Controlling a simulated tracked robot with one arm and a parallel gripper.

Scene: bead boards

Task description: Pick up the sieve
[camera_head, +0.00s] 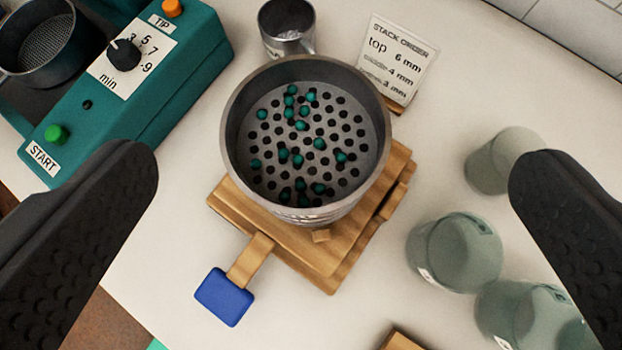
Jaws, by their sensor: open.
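The sieve (300,190) is a round grey metal pan with a perforated floor. Several small teal beads (302,125) lie on its floor. It stands on a stacked wooden base (330,265) in the middle of the view. A wooden tab with a blue end (224,297) sticks out from the base toward the lower left. My gripper (335,168) is open and empty. Its two black fingers show at the left and right edges, one on each side of the sieve and apart from it. Whether another sieve lies under this one is hidden.
A teal machine (150,90) with a dial and START button stands at upper left, with a dark mesh pan (40,45) beside it. A metal cup (287,25) and a stack-order card (398,60) stand behind the sieve. Several glass jars (455,252) stand at right.

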